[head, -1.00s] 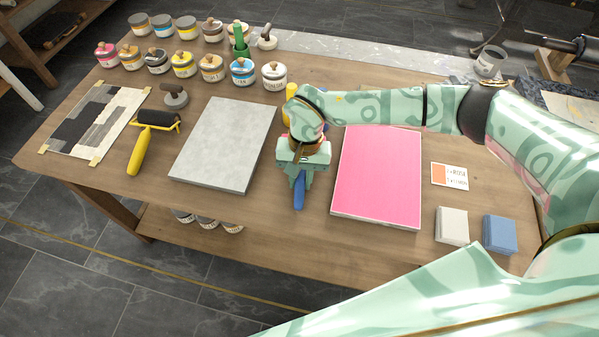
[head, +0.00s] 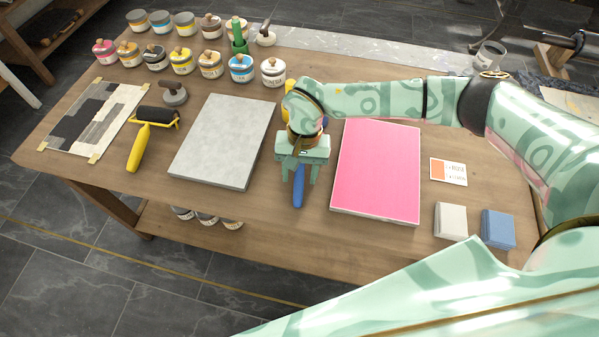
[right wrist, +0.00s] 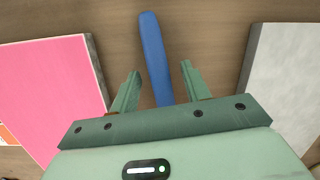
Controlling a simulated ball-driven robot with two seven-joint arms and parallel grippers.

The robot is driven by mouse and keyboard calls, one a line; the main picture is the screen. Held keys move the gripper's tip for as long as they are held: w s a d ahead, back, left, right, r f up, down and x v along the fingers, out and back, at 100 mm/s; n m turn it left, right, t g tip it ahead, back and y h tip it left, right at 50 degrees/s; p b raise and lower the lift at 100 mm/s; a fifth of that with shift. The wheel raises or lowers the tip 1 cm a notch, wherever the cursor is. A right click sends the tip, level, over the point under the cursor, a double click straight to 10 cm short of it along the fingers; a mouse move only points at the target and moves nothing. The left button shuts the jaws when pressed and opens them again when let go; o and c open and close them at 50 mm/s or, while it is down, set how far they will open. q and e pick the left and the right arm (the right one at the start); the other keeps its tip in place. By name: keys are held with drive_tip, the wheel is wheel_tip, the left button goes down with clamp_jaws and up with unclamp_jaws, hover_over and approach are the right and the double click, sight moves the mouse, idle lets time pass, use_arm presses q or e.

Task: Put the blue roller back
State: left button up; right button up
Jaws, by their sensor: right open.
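The blue roller's handle (head: 298,188) lies on the table between the grey slab and the pink slab, pointing to the front edge. In the right wrist view the blue handle (right wrist: 154,58) runs between the open fingers. My right gripper (head: 298,178) is open above the handle, one finger to each side; it also shows in the right wrist view (right wrist: 159,82). The roller's head is hidden behind my gripper and wrist. My left gripper is not in view.
The pink slab (head: 378,172) lies right of my gripper and the grey slab (head: 222,140) left of it. A yellow-handled roller (head: 138,150) with a black drum lies farther left. Several ink cans (head: 241,68) stand at the back. White (head: 451,221) and blue (head: 498,229) blocks sit front right.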

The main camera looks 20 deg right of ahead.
drive_tip(key=p+v, duration=0.3)
drive_tip(key=v, duration=1.2)
drive_tip(key=shift+r, duration=0.25)
